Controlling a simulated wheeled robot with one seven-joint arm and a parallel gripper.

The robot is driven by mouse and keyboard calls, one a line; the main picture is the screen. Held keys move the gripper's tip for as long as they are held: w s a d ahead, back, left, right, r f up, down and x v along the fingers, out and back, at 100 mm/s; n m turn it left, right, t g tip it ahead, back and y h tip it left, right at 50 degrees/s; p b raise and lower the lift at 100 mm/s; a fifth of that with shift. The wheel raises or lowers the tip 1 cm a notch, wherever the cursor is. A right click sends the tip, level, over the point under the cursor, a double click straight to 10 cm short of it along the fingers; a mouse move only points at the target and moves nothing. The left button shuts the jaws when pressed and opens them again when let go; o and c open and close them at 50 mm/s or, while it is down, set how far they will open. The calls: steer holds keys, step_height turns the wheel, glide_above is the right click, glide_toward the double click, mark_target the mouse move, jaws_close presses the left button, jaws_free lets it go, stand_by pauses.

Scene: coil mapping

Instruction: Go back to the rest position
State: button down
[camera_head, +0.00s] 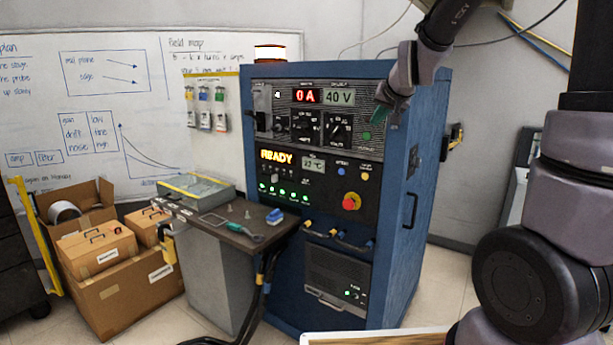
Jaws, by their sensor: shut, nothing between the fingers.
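My gripper (378,113) is at the upper right part of the blue cabinet's front, close to the panel with the red "0 A" display (308,96) and the "40 V" display (339,97). It is small and dark in this view, and its fingers are shut with nothing held. A green button (367,135) shows just below and left of the fingertips. I cannot tell whether the fingers touch the panel. My arm reaches in from the upper right.
The blue cabinet (428,185) stands in the centre, with a red knob (351,201) on its front. Cardboard boxes (125,296) stand at left.

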steer(key=s+d+r+g, duration=0.1)
steer(key=s+r, duration=0.1)
steer(key=s, duration=1.2)
steer(key=s+d+r+m+g, duration=0.1)
steer(key=s+d+r+g, duration=0.1)
steer(key=s, duration=1.2)
steer(key=shift+d+y, duration=0.2)
steer(key=shift+y, duration=0.1)
steer(key=shift+w, duration=0.1)
